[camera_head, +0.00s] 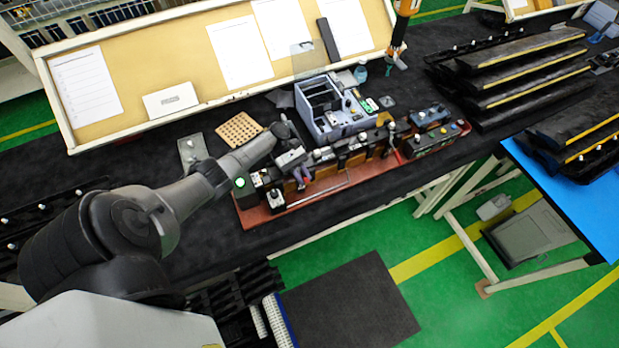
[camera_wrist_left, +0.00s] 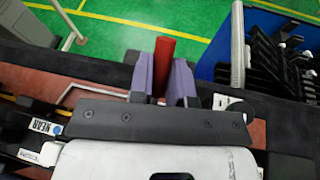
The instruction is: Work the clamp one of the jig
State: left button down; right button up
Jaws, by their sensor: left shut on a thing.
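The jig (camera_head: 335,192) is a long red-brown base on the dark bench, with a row of black clamps and blocks along it. My left gripper (camera_head: 302,182) comes down over the left part of the jig. In the left wrist view, its purple fingers (camera_wrist_left: 162,85) are closed on a red clamp handle (camera_wrist_left: 165,52), which stands up between them. The clamp's lower part is hidden behind the gripper body. A bent metal rod (camera_wrist_left: 85,92) on the jig lies beside the fingers. A "NEAR" label (camera_wrist_left: 45,127) shows on the jig. My right gripper is out of view.
A grey bin unit (camera_head: 335,110) stands close behind the jig. A green-lit button box (camera_head: 241,184) is at the jig's left end. An orange tool (camera_head: 402,28) hangs above the bench's back. Dark trim parts (camera_head: 525,65) are stacked at right.

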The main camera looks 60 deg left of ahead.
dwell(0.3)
pick_arm(q)
jog(key=c, duration=1.1)
grip_release()
jog(key=shift+a, duration=0.1)
jog(key=shift+a, duration=0.35)
jog(key=b+v, duration=0.5)
jog(key=v, duration=0.6)
jog(key=shift+b+v, duration=0.75)
jog(key=shift+v, duration=0.2)
jog(key=shift+s+r, duration=0.1)
